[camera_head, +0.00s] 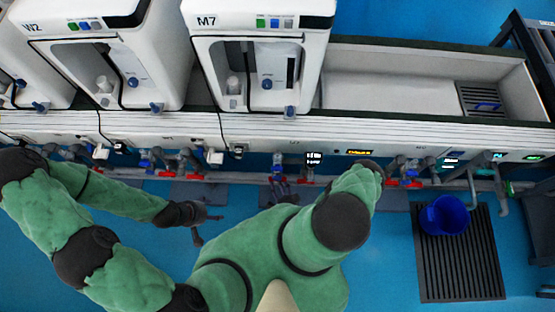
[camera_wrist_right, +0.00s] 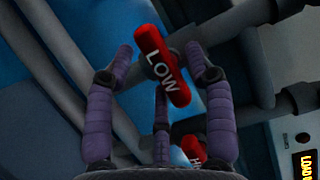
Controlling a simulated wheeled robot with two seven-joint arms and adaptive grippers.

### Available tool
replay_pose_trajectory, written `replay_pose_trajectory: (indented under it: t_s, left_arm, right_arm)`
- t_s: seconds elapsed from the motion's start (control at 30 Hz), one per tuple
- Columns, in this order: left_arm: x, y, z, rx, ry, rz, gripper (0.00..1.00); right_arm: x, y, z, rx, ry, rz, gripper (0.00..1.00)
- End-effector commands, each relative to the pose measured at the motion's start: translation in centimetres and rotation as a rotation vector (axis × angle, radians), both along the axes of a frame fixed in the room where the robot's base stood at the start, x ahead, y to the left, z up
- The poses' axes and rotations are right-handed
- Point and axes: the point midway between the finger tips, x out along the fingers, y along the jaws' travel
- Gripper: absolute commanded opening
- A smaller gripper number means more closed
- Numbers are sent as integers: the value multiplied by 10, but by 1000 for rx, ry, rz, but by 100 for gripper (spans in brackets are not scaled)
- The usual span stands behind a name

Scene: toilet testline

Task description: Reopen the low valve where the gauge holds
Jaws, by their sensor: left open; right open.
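The red valve handle marked LOW (camera_wrist_right: 162,65) lies tilted in the right wrist view, between and beyond the purple fingers of my right gripper (camera_wrist_right: 160,90). The fingers are spread and I cannot tell whether any touches it. A lit gauge display (camera_head: 314,158) is on the bench front. My left gripper (camera_head: 207,222) is open and empty, left of centre.
Machine M7 (camera_head: 260,60) stands on the bench. Grey pipes run below. A blue bucket (camera_head: 445,215) stands on a slatted mat (camera_head: 460,275). Blue floor is open between.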

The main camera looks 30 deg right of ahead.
Motion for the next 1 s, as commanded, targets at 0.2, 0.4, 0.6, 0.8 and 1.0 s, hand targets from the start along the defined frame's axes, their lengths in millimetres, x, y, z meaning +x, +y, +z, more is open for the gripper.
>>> replay_pose_trajectory:
  t_s: [0.2,0.4,0.6,0.8,1.0]
  left_arm:
    - [0,0,-2,0,0,0,72]
    - [0,0,-2,0,0,0,72]
    - [0,0,-2,0,0,0,72]
    - [0,0,-2,0,0,0,72]
    - [0,0,-1,0,0,0,72]
  right_arm:
    - [12,-1,0,0,-1,1,54]
    - [13,-2,0,0,0,-1,54]
    - [13,-2,0,0,0,-1,34]
    - [13,-2,0,0,0,0,0]
    - [13,-2,0,-9,7,0,0]
